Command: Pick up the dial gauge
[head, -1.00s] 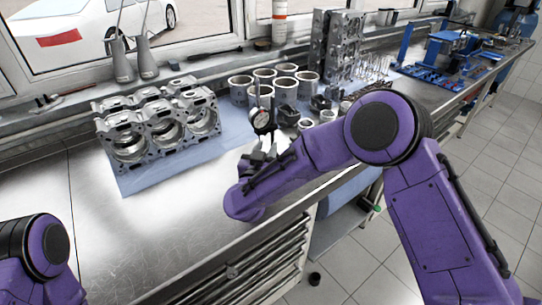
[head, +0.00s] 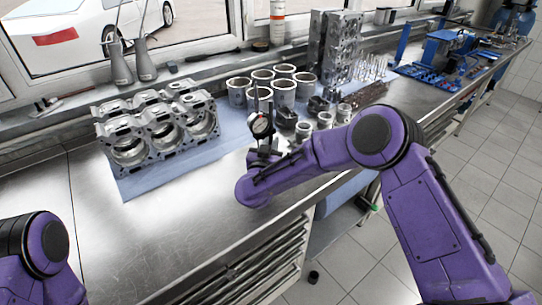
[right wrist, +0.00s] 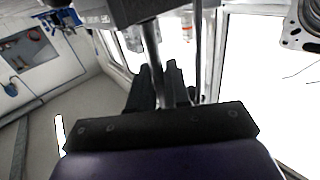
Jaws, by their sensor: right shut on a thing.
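The dial gauge (head: 261,125), with a round white face and dark rim, shows upright in the head view in front of the metal sleeves. My right gripper (head: 263,153) is just below its face, partly hidden by my own purple wrist. In the right wrist view the fingers of my right gripper (right wrist: 158,85) are closed around the gauge's thin rod (right wrist: 153,52). I cannot tell whether the gauge's lower end touches the bench. My left gripper is out of view; only part of my left arm shows at the lower left.
An engine block (head: 155,130) stands on a blue mat (head: 142,184) at left. Several metal sleeves (head: 284,93) and small parts crowd behind and right of the gauge. A tall metal block (head: 341,48) stands further back. The front-left bench top (head: 130,235) is clear.

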